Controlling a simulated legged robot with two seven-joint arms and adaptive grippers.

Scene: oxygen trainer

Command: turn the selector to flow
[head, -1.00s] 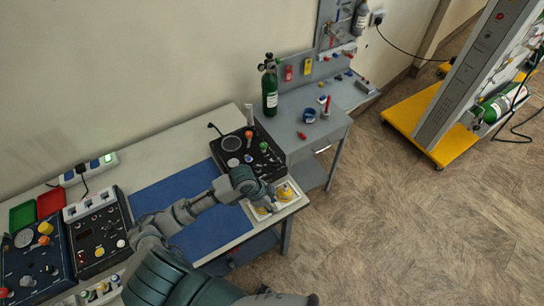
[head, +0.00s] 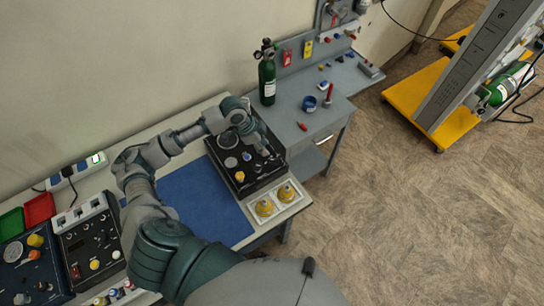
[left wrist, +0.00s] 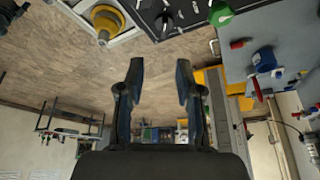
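The black trainer panel (head: 240,178) lies at the right end of the bench, with a round gauge and several knobs. My left gripper (head: 265,152) is over the panel's right part in the head view and hides some of its controls. In the left wrist view its two fingers (left wrist: 158,72) are apart with nothing between them. A black knob with a light pointer (left wrist: 165,19) and a green knob (left wrist: 221,13) show on the panel there, beyond the fingertips. I cannot read the labels or tell which knob is the selector. My right gripper is not in view.

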